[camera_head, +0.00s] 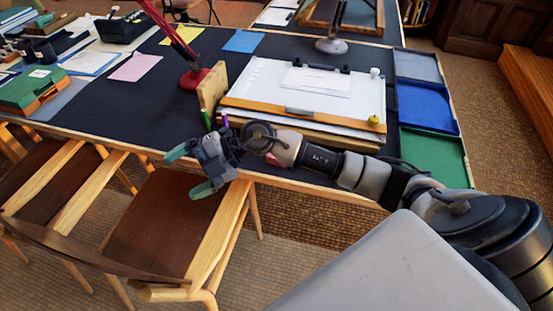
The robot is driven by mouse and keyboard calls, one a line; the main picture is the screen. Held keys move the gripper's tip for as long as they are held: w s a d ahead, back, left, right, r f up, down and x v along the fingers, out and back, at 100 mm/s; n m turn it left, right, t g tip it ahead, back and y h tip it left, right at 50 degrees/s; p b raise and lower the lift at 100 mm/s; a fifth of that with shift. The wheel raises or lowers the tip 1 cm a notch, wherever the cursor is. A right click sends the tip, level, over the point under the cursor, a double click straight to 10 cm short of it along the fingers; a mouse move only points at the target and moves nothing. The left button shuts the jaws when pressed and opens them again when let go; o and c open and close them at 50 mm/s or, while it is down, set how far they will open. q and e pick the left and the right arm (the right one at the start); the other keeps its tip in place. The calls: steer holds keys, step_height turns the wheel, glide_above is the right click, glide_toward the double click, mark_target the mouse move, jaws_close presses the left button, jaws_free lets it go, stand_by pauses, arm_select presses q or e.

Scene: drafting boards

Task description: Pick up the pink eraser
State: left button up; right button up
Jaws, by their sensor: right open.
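My right gripper (189,171) is open and empty, with its two green-tipped fingers spread apart. It is over the front edge of the dark desk, above the chair seat, pointing left. A small pinkish-red patch (272,171) shows on the desk just beside my right wrist. It may be the pink eraser, but my arm hides part of it and its shape is unclear. The gripper's fingers are apart from it, to its left. My left gripper is not in view.
A drawing board (250,103) with white sheets lies behind my right arm. A red lamp (193,78) stands left of it. Blue (425,105) and green (433,155) trays line the right side. A wooden chair (165,220) stands in front.

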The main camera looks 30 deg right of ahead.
steer(key=w+d+f+m+g+h, duration=0.1)
steer(key=d+h, duration=0.3)
steer(key=d, duration=0.4)
steer(key=w+d+f+m+g+h, duration=0.1)
steer(key=d+f+h, duration=0.2)
steer(key=d+h, duration=0.2)
steer(key=w+d+f+m+g+h, duration=0.1)
steer(key=d+h, duration=0.4)
steer(key=d, duration=0.6)
steer(key=shift+w+d+f+g, duration=0.15)
steer(key=shift+f+g, duration=0.15)
steer(key=shift+f, duration=0.5)
steer(key=shift+w+f, duration=0.1)
steer(key=shift+f, duration=3.1)
steer(key=c, duration=1)
